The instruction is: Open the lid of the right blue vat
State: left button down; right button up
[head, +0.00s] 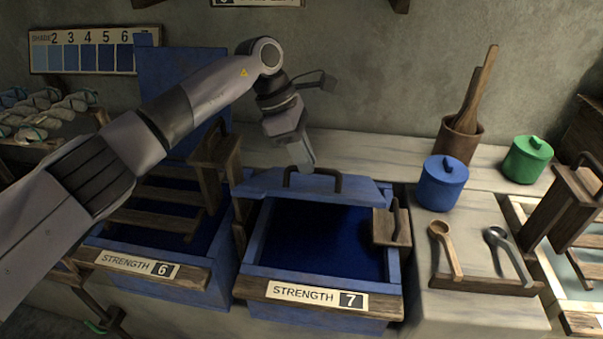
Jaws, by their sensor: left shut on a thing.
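The right blue vat (252,255) has a label reading STRENGTH 7 on its front. Its blue lid (355,190) is at the vat's back edge, raised off the front, so the dark blue inside shows. The lid has a dark arched handle (338,182). My left gripper (305,166) comes down from above and behind, and is shut on the handle near its left part; the fingertips are partly hard to make out. My right gripper is not in view.
A left blue vat (215,280), labelled STRENGTH 6, stands beside it with its lid (165,80) upright and a wooden rack (165,195) in it. A wooden block (391,228) sits on the right vat's right rim.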

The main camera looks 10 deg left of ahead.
pick_arm(q)
jog(key=shift+w+a+r, duration=0.1)
jog(key=shift+w+r, duration=0.1)
jog(key=shift+w, duration=0.25)
jog(key=shift+w+a+r, duration=0.1)
jog(key=shift+w+r, duration=0.1)
jog(key=shift+w, duration=0.25)
jog(key=c, duration=1.4)
grip_release()
jog(key=shift+f, duration=0.1)
jog(key=shift+o, duration=1.4)
jog(key=shift+w+d+f, duration=0.1)
jog(key=shift+w+f, duration=0.05)
jog(key=shift+w, duration=0.25)
jog(key=shift+s+r, duration=0.2)
jog(key=v, duration=0.7)
